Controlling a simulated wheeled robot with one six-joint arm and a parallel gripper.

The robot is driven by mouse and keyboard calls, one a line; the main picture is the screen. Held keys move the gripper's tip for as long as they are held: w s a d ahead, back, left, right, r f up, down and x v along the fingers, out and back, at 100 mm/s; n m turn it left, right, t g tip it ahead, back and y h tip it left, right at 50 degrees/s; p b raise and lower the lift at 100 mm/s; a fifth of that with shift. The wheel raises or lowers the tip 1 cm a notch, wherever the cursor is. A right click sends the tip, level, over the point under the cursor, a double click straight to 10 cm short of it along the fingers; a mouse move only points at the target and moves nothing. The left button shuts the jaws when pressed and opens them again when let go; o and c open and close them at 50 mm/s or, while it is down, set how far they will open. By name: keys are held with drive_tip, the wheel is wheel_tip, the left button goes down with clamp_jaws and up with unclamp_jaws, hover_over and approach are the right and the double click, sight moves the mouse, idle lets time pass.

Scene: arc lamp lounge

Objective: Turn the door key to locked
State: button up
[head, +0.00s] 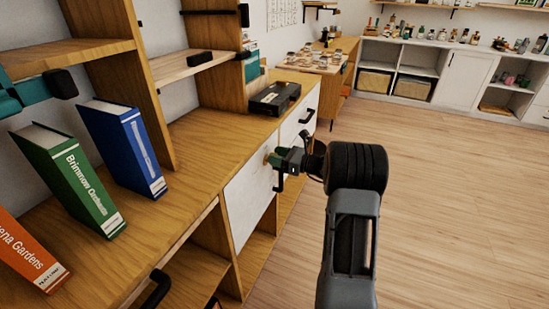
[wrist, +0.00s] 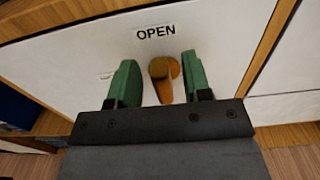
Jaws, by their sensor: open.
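The brass-coloured door key (wrist: 162,80) shows in the wrist view on a white cabinet door (wrist: 80,60). A label reading "OPEN" (wrist: 156,33) is above it on the door. Part of a second label shows to the left, too small to read. My gripper (wrist: 154,80) is open, with one green finger on each side of the key and gaps between. In the head view my gripper (head: 272,160) is close to the white door (head: 250,192); a bit of the key (head: 268,150) may show there, mostly hidden.
A wooden counter (head: 185,160) carries books (head: 125,145) and a dark box (head: 275,98). Dark handles (head: 308,116) stick out from the cabinet fronts nearby. Open wooden floor (head: 440,190) lies to the right, with white shelves (head: 455,75) at the back.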

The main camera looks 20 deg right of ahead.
drive_tip(key=shift+w+a, duration=0.4)
drive_tip(key=shift+w, duration=0.1)
clamp_jaws()
